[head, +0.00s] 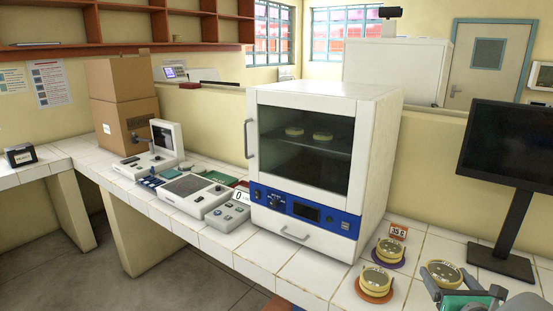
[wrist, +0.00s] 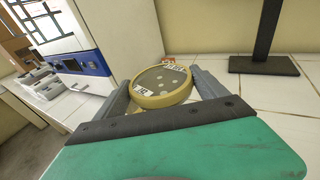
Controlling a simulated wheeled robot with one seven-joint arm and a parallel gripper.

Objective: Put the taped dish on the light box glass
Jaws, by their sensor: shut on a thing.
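My gripper (head: 462,286) is at the lower right of the head view, shut on a round yellow-rimmed dish (head: 443,272). In the wrist view the dish (wrist: 160,86) sits between the two grey fingers (wrist: 162,92), with pale spots on its top and a white printed label on its near left rim. I cannot tell whether this label is the tape. A flat device with a grey top panel (head: 188,186), which looks like the light box, lies on the counter left of the incubator. Its panel looks bare.
The white incubator (head: 372,150) stands between my gripper and the panel, door shut, with two dishes inside. Two more dishes (head: 375,282) (head: 388,250) sit on coloured pads beside an orange card (head: 398,231). A monitor (head: 510,145) stands at right. A control box (head: 227,215) sits beside the panel.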

